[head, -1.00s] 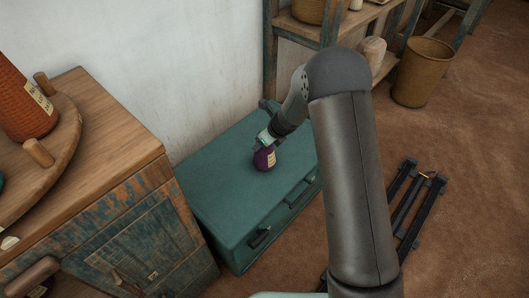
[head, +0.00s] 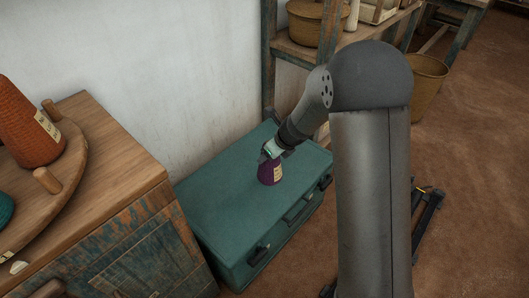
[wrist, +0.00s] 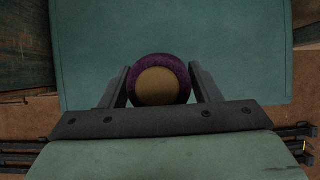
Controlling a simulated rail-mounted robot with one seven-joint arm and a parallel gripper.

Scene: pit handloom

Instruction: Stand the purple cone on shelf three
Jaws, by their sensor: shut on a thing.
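The purple cone (head: 269,173) with a pale label is at the teal chest (head: 215,190) in the head view. My gripper (head: 271,153) is shut on its upper part from above. In the wrist view the cone (wrist: 181,68) shows end-on, a tan round top inside a purple rim, between the two fingers (wrist: 160,88). The cone looks about upright. I cannot tell whether its base touches the chest lid. A wooden rack (head: 300,50) with shelves stands behind the chest; which shelf is three cannot be told.
A wooden cabinet (head: 120,215) at left carries a round board with an orange cone (head: 30,135) and pegs. A basket (head: 316,22) sits on the rack, and a bin (head: 428,80) stands on the floor beyond my arm. The chest lid around the cone is clear.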

